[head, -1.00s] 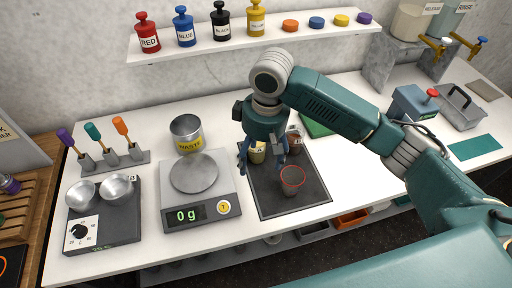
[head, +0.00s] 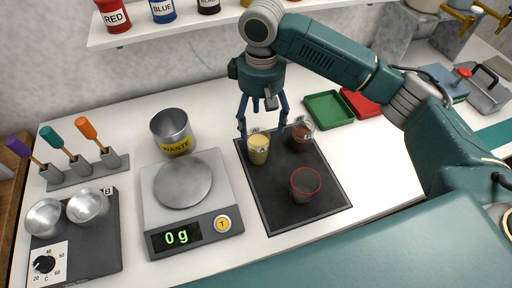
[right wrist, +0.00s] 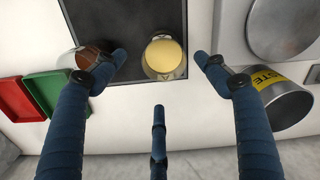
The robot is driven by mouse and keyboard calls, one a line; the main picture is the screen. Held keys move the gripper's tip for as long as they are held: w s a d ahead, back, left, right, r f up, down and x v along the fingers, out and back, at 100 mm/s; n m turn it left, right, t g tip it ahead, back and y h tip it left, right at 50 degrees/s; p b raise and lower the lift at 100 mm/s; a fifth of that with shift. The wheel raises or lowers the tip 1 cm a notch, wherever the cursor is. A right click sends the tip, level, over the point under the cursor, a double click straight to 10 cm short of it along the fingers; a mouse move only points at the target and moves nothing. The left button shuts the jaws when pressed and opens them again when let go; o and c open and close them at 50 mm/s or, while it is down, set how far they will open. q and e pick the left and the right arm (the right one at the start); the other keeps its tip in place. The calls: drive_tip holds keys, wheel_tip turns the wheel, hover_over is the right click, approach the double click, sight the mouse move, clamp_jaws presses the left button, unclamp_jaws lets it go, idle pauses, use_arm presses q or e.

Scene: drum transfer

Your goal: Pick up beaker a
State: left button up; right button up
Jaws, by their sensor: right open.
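Beaker A (head: 258,150) is a clear beaker with pale yellow content and an "A" label. It stands upright at the back left of the dark mat (head: 272,190). My right gripper (head: 263,128) is open above and just behind it, fingers pointing down. In the right wrist view beaker A (right wrist: 163,57) lies between the spread fingers, ahead of them and not gripped. A beaker with reddish-brown content (head: 301,134) stands to its right, and it shows near the left finger in the right wrist view (right wrist: 90,58). My left gripper is out of view.
A beaker with a red rim (head: 306,184) stands at the mat's front right. A scale (head: 186,205) reading 0 g and a steel WASTE cup (head: 172,132) are left of the mat. Green (head: 328,110) and red (head: 362,103) trays lie behind right.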

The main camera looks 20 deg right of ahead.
sight(260, 132)
wheel_tip(260, 132, down, 5)
drive_tip(key=shift+r+p, duration=0.1)
drive_tip(key=shift+p, duration=0.45)
drive_tip(key=f, duration=0.1)
drive_tip(key=f+p, duration=0.1)
drive_tip(key=f, duration=0.1)
drive_tip(key=f+p, duration=0.1)
drive_tip(key=f, duration=0.1)
drive_tip(key=shift+s+a, duration=0.15)
drive_tip(key=shift+a, duration=0.2)
drive_tip(key=shift+f, duration=0.55)
use_arm(q)
drive_tip(key=r, duration=0.1)
drive_tip(key=w+r, duration=0.1)
drive_tip(key=r, duration=0.1)
drive_tip(key=shift+w, duration=0.2)
use_arm(e)
drive_tip(key=c, duration=1.5)
drive_tip(key=shift+o, duration=0.2)
drive_tip(key=shift+r, duration=0.2)
use_arm(q)
drive_tip(key=shift+f+b, duration=1.45)
drive_tip(key=shift+f, duration=0.05)
use_arm(e)
wheel_tip(260, 132, up, 20)
drive_tip(key=shift+f, duration=0.25)
